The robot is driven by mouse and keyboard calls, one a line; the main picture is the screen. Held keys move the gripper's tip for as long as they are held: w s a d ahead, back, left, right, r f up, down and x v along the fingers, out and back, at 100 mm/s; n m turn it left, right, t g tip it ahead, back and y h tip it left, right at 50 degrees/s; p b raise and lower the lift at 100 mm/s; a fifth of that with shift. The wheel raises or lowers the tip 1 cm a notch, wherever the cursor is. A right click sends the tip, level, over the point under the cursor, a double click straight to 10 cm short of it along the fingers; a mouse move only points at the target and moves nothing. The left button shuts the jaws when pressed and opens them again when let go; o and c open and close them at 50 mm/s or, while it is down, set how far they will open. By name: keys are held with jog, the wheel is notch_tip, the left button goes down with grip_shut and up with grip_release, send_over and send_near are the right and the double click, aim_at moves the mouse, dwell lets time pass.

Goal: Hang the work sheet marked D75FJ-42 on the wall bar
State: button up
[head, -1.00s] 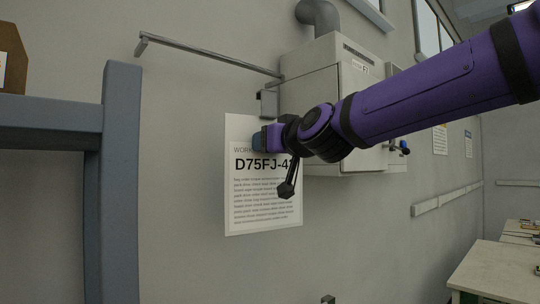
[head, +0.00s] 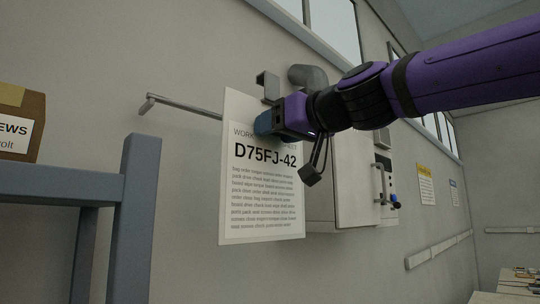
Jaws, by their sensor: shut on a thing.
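The white work sheet (head: 262,205) marked D75FJ-42 hangs upright in the head view. My gripper (head: 266,123) is shut on it, with its blue fingertip at the upper part of the sheet. A grey hook-shaped piece (head: 268,86) stands up just behind the sheet's top edge. I cannot tell whether the hook piece touches the bar.
A pale grey cabinet (head: 352,180) with a handle is on the wall behind and right of my gripper, with a pipe (head: 308,76) above it. A blue-grey rack (head: 137,215) with a cardboard box (head: 20,125) stands at left. Open wall lies between the rack and the sheet.

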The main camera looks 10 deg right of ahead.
jog(key=f+x, duration=0.1)
jog(key=x, duration=1.8)
jog(key=shift+a, duration=0.4)
dwell(1.5)
jog(key=shift+s+f, duration=0.1)
jog(key=o, duration=1.4)
jog(key=shift+o, duration=0.2)
jog(key=v, duration=1)
jog(key=shift+s+d, duration=0.25)
jog(key=shift+d, duration=0.05)
